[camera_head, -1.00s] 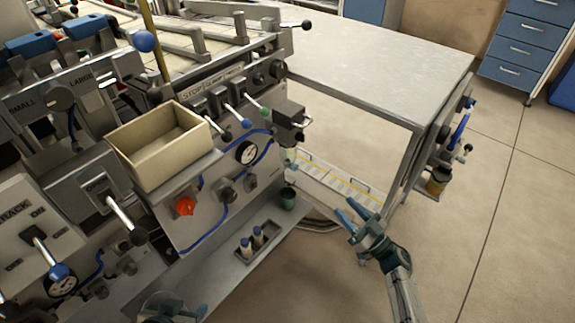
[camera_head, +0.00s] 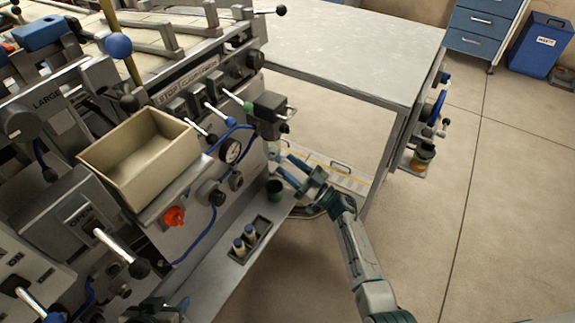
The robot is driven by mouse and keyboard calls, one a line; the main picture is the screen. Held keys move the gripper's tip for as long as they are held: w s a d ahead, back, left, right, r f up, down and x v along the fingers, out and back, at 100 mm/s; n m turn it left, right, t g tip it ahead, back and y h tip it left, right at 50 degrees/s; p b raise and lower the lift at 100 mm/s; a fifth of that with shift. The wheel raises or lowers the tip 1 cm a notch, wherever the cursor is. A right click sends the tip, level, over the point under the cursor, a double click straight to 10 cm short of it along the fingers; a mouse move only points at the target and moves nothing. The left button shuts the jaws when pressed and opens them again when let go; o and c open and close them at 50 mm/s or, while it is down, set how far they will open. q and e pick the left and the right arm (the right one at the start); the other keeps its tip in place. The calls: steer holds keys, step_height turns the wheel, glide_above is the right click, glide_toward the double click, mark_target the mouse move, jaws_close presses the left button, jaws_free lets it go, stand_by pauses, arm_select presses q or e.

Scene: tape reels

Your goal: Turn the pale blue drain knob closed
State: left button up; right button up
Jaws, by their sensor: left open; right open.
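A grey filter unit (camera_head: 270,112) with a small pale bowl (camera_head: 273,149) under it hangs on the right end of the machine panel. The pale blue drain knob is too small to make out surely; the area under the bowl is partly behind my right gripper's fingertips. My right gripper (camera_head: 281,165) is open, its two teal fingers pointing left just below and beside the bowl. I cannot tell whether they touch anything. A dark green cup (camera_head: 275,191) stands on the shelf just below the fingertips. My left gripper (camera_head: 165,311) shows only partly at the bottom edge, open, far from the filter unit.
A beige bin (camera_head: 150,180), a red knob (camera_head: 174,217), a gauge (camera_head: 230,151) and several levers crowd the panel. A holder with two small bottles (camera_head: 245,242) lies on the shelf.

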steer(key=shift+w+a+r, duration=0.15)
steer(key=shift+w+a, duration=0.15)
steer(key=shift+a, duration=0.1)
jaws_close()
steer(key=shift+d+n+g+y, duration=0.1)
steer(key=shift+n+g+y, duration=0.3)
steer(key=shift+n, duration=0.6)
jaws_free()
steer(key=v, duration=1)
steer(key=shift+s+d, duration=0.2)
steer(key=shift+d, duration=0.1)
